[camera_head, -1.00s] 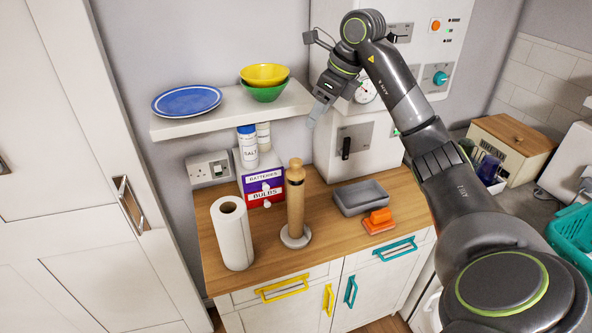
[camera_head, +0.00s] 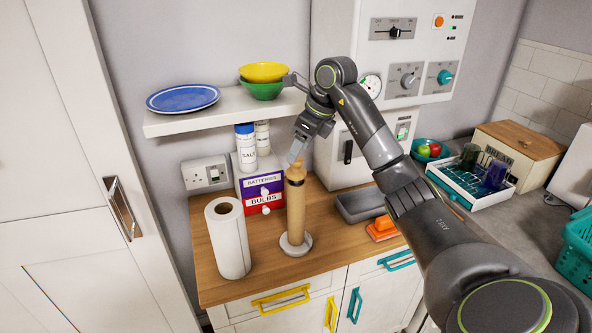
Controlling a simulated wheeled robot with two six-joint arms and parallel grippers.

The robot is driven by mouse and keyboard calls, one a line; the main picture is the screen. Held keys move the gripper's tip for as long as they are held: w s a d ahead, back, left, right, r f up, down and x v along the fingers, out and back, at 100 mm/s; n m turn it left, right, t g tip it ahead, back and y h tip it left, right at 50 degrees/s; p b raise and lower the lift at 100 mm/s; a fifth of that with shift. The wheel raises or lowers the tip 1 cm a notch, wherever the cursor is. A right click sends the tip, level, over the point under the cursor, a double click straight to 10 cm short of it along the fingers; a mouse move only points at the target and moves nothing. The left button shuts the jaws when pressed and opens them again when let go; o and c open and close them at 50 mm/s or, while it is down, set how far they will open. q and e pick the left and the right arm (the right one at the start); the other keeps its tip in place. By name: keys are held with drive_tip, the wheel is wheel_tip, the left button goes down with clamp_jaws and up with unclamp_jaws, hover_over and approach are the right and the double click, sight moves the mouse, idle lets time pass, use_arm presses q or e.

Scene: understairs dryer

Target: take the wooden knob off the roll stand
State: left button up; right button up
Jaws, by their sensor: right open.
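The roll stand has a round pale base (camera_head: 296,243) on the wooden counter, with an upright brown roll (camera_head: 295,215) on it. The wooden knob (camera_head: 296,174) tops it, and its upper end is close to my fingertips. My right gripper (camera_head: 297,155) is open and points down at the top of the knob. I cannot tell whether its fingers touch the knob or are around it. My left gripper is not in view.
A white paper roll (camera_head: 228,240) stands left of the stand. Labelled drawers (camera_head: 262,192) and jars are behind it, below a shelf (camera_head: 222,119) with bowls and a plate. A grey tray (camera_head: 361,204) and orange item (camera_head: 382,229) lie to the right.

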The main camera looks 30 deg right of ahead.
sight(298, 160)
drive_tip(key=p+x, duration=0.2)
drive_tip(key=x, duration=0.1)
drive_tip(key=shift+s+d+f, duration=0.1)
drive_tip(key=shift+s, duration=0.1)
drive_tip(key=shift+w+f, duration=0.25)
drive_tip(key=shift+f, duration=0.4)
drive_tip(key=c, duration=1)
